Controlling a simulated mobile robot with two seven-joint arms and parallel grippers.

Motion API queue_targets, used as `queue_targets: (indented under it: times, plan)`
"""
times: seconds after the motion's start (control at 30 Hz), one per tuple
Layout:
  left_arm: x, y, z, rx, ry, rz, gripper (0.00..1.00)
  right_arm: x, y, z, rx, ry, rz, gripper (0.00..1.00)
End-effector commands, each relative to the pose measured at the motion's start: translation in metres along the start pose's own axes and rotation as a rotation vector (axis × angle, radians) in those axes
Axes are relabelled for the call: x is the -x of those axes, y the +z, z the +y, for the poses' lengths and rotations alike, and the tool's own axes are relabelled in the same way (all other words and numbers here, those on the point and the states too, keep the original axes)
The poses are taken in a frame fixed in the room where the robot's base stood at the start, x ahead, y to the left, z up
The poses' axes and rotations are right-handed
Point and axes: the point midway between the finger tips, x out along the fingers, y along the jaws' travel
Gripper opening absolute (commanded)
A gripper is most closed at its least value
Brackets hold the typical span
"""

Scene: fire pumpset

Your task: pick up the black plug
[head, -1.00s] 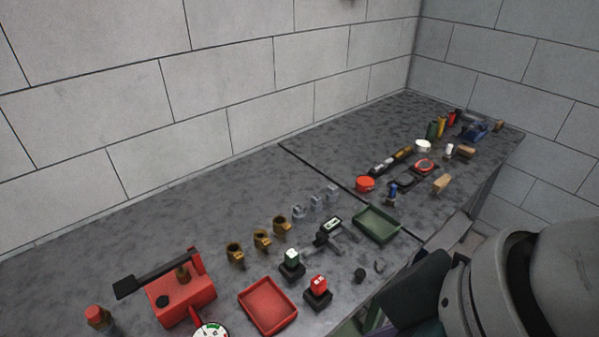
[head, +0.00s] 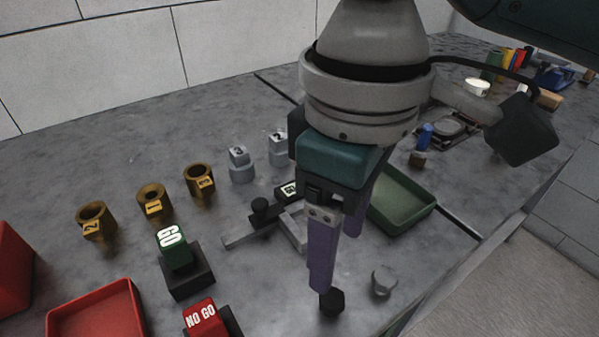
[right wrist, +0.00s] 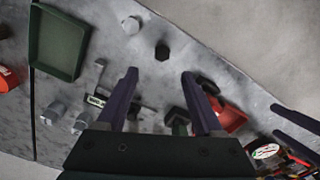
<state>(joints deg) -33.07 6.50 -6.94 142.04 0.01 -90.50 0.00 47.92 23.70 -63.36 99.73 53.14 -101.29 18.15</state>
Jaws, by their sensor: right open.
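The black plug (head: 332,302) is a small dark hexagonal piece on the grey bench near its front edge. My right gripper (head: 337,258) points down over it, with one purple finger just above and behind the plug in the head view. In the right wrist view the plug (right wrist: 162,52) shows beyond the fingertips, roughly centred across the gap of my right gripper (right wrist: 160,75). The jaws are open and empty. Nothing hides the plug in the wrist view. Two dark bars at that view's right edge may be my left gripper's fingers; their state is unclear.
A grey plug (head: 383,281) stands close to the right of the black one. A green tray (head: 428,215), a grey tool (head: 240,237), the GO block (head: 188,280) and the NO GO block (head: 203,318) are around. A red tray (head: 130,300) lies left. Free bench lies left of the plug.

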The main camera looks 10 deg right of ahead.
Motion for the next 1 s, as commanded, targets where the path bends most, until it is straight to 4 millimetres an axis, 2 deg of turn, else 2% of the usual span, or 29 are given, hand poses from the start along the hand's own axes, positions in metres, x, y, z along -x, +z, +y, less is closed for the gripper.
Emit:
queue_targets:
  times: [0.1,0.37,0.6,0.73,0.93,1.0]
  plan:
    - [-0.003,0.002,-0.001,-0.002,-0.002,-0.002,1.00,-0.020,0.001,0.000,0.000,0.001,-0.004,0.69]
    - [-0.007,0.004,-0.003,-0.008,-0.009,-0.005,1.00,-0.046,0.001,0.000,0.000,0.000,-0.001,0.69]
    - [-0.014,0.007,-0.003,-0.008,-0.009,-0.005,1.00,-0.084,0.004,0.001,0.000,0.001,-0.002,0.69]
    - [-0.015,0.007,-0.003,-0.008,-0.009,-0.005,1.00,-0.091,0.004,0.001,0.002,0.001,0.000,0.69]
    - [-0.015,0.007,-0.002,-0.007,-0.007,-0.004,1.00,-0.091,0.003,0.001,0.003,0.001,0.001,0.69]
    - [-0.015,0.006,-0.002,-0.005,-0.006,-0.004,1.00,-0.091,0.003,0.001,0.003,0.001,0.001,0.61]
